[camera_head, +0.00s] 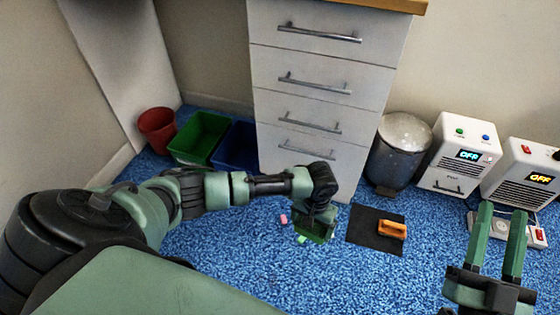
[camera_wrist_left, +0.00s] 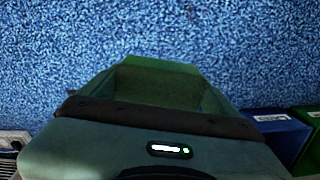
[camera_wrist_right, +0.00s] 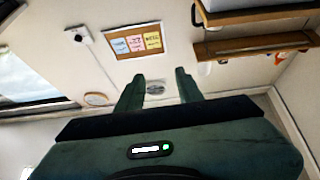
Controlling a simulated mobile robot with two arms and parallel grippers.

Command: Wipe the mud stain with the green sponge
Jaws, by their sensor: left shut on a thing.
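My left gripper (camera_head: 315,222) points down low over the blue carpet, in front of the white drawer unit. It is shut on the green sponge, a green block that fills the space between the fingers in the left wrist view (camera_wrist_left: 158,88). I cannot tell whether the sponge touches the floor. I cannot make out the mud stain; it may be hidden under the gripper. My right gripper (camera_head: 501,210) is open and empty at the lower right, its fingers pointing up and apart; they also show in the right wrist view (camera_wrist_right: 158,92).
A black mat (camera_head: 370,238) with an orange-handled tool (camera_head: 392,229) lies right of my left gripper. A small pink block (camera_head: 283,219) lies left of it. Drawers (camera_head: 315,90), a metal bin (camera_head: 400,150), a red bucket (camera_head: 157,128), green (camera_head: 200,135) and blue bins (camera_head: 238,147) stand behind.

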